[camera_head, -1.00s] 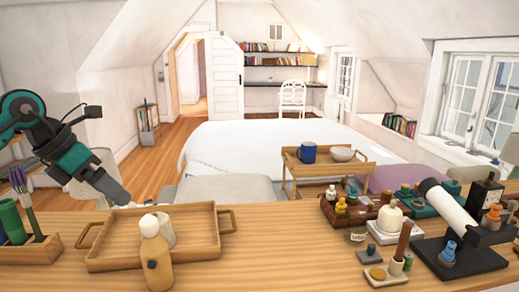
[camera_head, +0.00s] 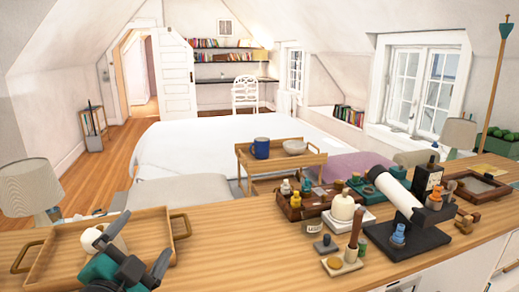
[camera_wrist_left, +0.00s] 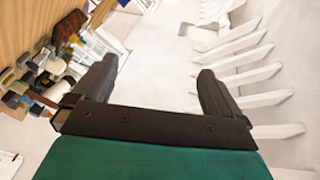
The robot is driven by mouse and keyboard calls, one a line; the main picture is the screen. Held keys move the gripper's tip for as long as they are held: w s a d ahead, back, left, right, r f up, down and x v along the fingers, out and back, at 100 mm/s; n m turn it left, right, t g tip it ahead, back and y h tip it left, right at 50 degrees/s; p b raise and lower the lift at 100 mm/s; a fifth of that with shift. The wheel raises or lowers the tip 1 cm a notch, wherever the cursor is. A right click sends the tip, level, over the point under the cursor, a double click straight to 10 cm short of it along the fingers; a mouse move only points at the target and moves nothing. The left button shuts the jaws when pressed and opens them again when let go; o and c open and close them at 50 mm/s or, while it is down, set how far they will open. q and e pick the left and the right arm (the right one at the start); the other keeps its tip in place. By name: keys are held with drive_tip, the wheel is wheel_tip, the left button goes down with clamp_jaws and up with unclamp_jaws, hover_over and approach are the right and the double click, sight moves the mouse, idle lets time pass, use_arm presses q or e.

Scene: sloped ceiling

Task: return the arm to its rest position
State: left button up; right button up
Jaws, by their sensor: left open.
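My left gripper (camera_head: 132,252) shows at the lower left of the head view, dark with a teal link behind it, in front of the wooden tray (camera_head: 160,222). In the left wrist view my left gripper (camera_wrist_left: 156,72) has its two dark fingers spread, with nothing between them. A bottle's whitish cap (camera_head: 92,240) shows beside the gripper in the head view; the bottle's body is hidden. My right gripper is in neither view.
Small bottles and blocks crowd the right side. A lamp (camera_head: 30,190) stands at the left. A small table with a blue mug (camera_head: 261,148) stands beyond.

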use_arm(q)
drive_tip(key=s+a+f+n+g+y, duration=0.25)
drive_tip(key=s+f+n+g, duration=0.45)
drive_tip(key=s+f, duration=0.45)
drive_tip(key=s+d+f+n+g+h, duration=0.25)
drive_tip(key=s+f+g, duration=0.6)
drive_tip(key=s, duration=0.55)
drive_tip(key=w+d+f+t+b, duration=0.1)
drive_tip(key=w+f+t+b, duration=0.1)
drive_tip(key=w+f+t, duration=0.2)
drive_tip(key=w+d+f+t+b, duration=0.2)
drive_tip(key=w+f+t, duration=0.1)
drive_tip(key=f, duration=0.7)
drive_tip(key=shift+w+d+f+m+t+h+b, duration=0.15)
drive_tip(key=shift+w+d+m+t+h+b, duration=0.2)
drive_tip(key=shift+w, duration=0.4)
